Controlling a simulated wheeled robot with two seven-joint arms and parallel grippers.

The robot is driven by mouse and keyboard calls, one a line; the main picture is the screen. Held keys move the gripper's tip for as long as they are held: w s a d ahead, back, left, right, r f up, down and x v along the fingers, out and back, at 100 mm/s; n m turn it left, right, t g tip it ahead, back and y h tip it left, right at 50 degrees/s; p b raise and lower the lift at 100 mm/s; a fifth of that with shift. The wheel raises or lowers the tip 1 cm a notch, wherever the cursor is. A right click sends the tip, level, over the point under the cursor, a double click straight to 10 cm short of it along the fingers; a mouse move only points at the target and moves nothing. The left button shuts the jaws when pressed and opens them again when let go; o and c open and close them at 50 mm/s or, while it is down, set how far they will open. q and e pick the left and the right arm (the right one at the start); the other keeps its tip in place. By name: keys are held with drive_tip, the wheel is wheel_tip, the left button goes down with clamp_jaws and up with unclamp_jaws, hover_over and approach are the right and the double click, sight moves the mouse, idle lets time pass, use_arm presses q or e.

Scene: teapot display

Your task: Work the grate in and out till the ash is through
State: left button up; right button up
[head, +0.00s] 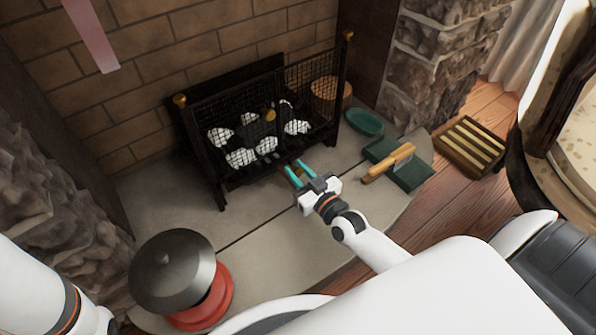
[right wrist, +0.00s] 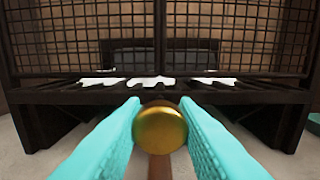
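The black fire grate (head: 207,168) stands on the hearth with wire mesh round it and white and dark lumps (head: 240,157) inside. In the right wrist view, white pieces (right wrist: 160,82) show above its dark front bars (right wrist: 75,97). My right gripper (head: 297,174) is low at the front of the grate. In the right wrist view its teal fingers lie against both sides of a round brass knob (right wrist: 160,129), so it looks shut on it. The knob's rod and the space under the grate are mostly hidden. My left gripper is out of view; only its arm shows.
A red base (head: 207,306) with a dark domed lid (head: 172,270) stands at front left. To the right lie a green dish (head: 364,122), a dark green pan (head: 414,178) and a wooden handle (head: 388,163). A slatted wooden crate (head: 470,146) is farther right. The hearth's middle is clear.

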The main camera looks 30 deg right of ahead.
sight(289, 162)
clamp_jaws()
drive_tip(key=shift+w+a, duration=0.15)
drive_tip(key=shift+w, duration=0.8)
drive_tip(key=shift+w+a, duration=0.1)
drive_tip(key=shift+w, duration=1.1)
drive_tip(key=o, duration=0.6)
unclamp_jaws()
drive_tip(key=shift+c, duration=0.2)
drive_tip(key=shift+o, duration=1.3)
drive_tip(key=shift+w+a, duration=0.1)
